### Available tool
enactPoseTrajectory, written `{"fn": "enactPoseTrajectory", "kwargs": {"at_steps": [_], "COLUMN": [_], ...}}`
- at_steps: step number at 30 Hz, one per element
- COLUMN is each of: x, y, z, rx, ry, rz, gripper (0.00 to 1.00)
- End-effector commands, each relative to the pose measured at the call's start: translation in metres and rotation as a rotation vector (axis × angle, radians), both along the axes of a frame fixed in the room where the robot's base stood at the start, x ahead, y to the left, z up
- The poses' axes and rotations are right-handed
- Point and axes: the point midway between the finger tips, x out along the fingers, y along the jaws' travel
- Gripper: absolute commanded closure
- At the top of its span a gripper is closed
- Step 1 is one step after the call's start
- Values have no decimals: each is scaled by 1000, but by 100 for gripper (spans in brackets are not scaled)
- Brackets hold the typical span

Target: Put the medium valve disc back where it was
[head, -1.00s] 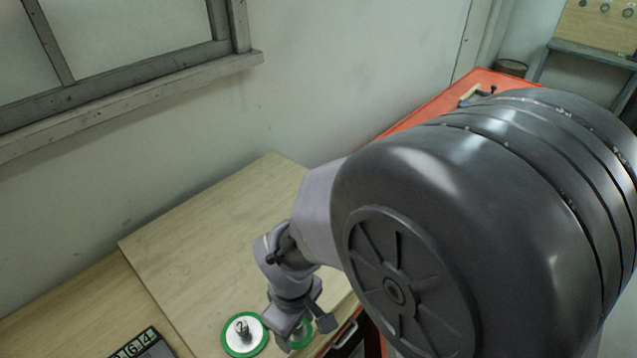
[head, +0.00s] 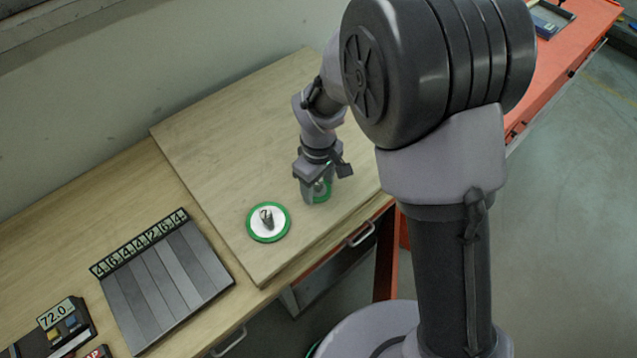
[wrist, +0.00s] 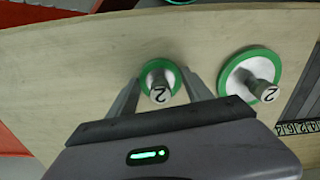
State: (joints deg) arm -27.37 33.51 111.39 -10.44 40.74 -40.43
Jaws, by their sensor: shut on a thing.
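Two white discs with green rims and grey stems marked "2" are at the pale board. The smaller one (head: 321,188) is at my gripper (head: 318,193); in the wrist view this disc (wrist: 149,68) lies between my two fingers (wrist: 160,85), which are shut on it. I cannot tell whether it touches the board or whether the fingers press its rim or its stem. The larger disc (head: 282,231) lies flat to the left, apart from my gripper, and also shows in the wrist view (wrist: 232,88). No label tells which disc is the medium one.
The wooden board (head: 225,125) is otherwise clear. A dark slotted rack with number tiles (head: 165,285) stands left of it, and a small device reading 72.0 (head: 62,325) further left. A red bench (head: 575,50) is at the right. Part of another green-rimmed thing shows at the wrist view's top edge.

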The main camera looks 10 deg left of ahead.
Motion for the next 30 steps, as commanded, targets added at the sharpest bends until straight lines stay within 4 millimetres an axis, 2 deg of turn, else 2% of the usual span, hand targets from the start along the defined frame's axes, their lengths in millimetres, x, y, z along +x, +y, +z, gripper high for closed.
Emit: {"fn": "enactPoseTrajectory", "kwargs": {"at_steps": [5,6,9,26,30], "x": [0,-1,-2,-5,-3], "y": [0,0,-1,-1,-1], "z": [-8,-8,-8,-10,11], "rx": [0,-2,-3,-5,-4], "ry": [1,2,5,12,9], "rz": [0,0,0,0,0], "gripper": [89,36,20,20,20]}}
